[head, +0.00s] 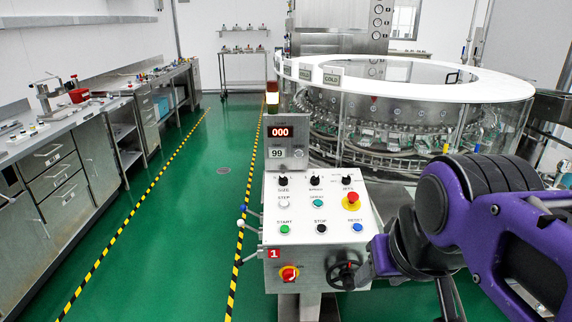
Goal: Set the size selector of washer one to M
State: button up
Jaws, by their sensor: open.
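The control panel of washer one (275,215) stands in front of me, a pale box with a red tag "1" on its lower front. The size selector (282,180) is the small black knob at its upper left, above the word SIZE. Its pointer and position letters are too small to read. Two similar black knobs, the speed knob (315,181) and a third knob (347,180), sit to its right. My purple and black arm fills the right side, its nearest part beside the panel's lower right. I cannot make out my gripper's fingers. Nothing covers the size selector.
A red emergency button (352,199), several push buttons, a red-yellow switch (289,273) and a black handwheel (343,273) are on the panel. A display (283,132) rises above it. The round washer (400,120) stands behind. Green floor lies free at left, before a long bench (60,130).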

aim_at(284, 181)
jog(key=i+j+z, duration=0.1)
jog(key=i+j, duration=0.25)
jog(key=j, duration=0.15)
jog(key=i+j+z, duration=0.1)
jog(key=i+j, duration=0.25)
jog(key=j, duration=0.15)
